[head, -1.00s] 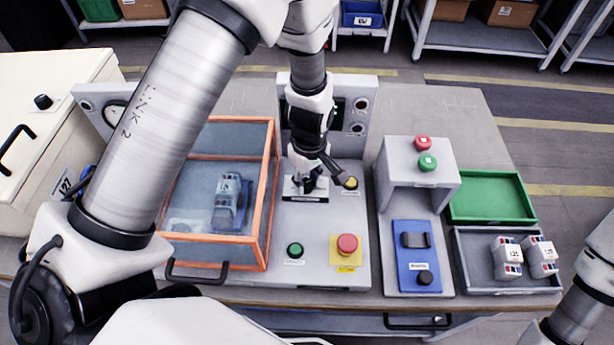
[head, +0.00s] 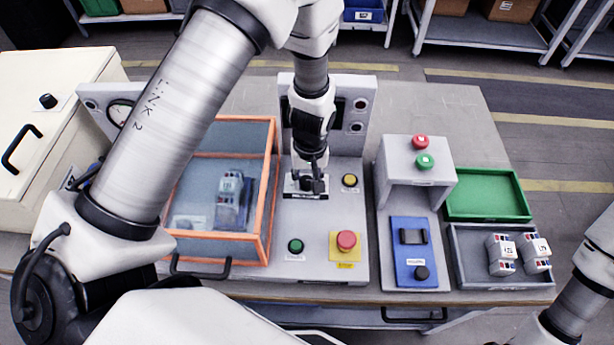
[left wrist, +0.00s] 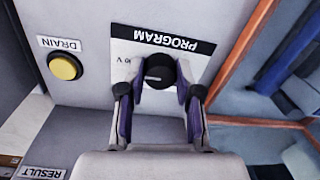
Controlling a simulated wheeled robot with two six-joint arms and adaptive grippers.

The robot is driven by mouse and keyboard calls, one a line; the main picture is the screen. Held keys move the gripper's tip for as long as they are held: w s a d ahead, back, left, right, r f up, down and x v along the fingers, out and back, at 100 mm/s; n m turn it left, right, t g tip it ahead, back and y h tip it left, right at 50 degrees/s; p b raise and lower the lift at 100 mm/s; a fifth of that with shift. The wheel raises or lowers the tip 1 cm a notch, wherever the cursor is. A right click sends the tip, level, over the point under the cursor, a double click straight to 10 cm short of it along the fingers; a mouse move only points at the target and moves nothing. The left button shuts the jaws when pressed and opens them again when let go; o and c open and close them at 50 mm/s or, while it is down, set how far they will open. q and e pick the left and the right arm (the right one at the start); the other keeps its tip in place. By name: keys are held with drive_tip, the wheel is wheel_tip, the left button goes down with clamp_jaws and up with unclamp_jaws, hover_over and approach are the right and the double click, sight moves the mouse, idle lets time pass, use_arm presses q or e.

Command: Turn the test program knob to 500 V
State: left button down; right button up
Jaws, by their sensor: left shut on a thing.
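The black program knob (left wrist: 158,70) sits on a light grey panel, against a plate (left wrist: 172,42) marked PROGRAM that appears upside down in the left wrist view. My left gripper (left wrist: 160,84) has a finger on each side of the knob and is shut on it. In the head view my left gripper (head: 313,184) is down over the plate (head: 300,195) and hides the knob. A "0 V" marking shows by the knob; the rest of the scale is hidden, and I cannot tell the setting. My right gripper is out of view.
A yellow DRAIN button (left wrist: 65,66) is beside the plate. An orange-framed clear cover (head: 268,200) stands close on the left. A red mushroom button (head: 346,241) and green button (head: 296,246) are in front. A grey stand (head: 415,172) is on the right.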

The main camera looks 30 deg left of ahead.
use_arm(q)
drive_tip(key=shift+s, duration=0.1)
drive_tip(key=c, duration=0.8)
unclamp_jaws()
drive_tip(key=r, duration=1.1)
drive_tip(key=shift+w+d+r, duration=0.25)
drive_tip(key=shift+w+r, duration=0.05)
drive_tip(key=shift+r, duration=0.1)
drive_tip(key=shift+r, duration=0.1)
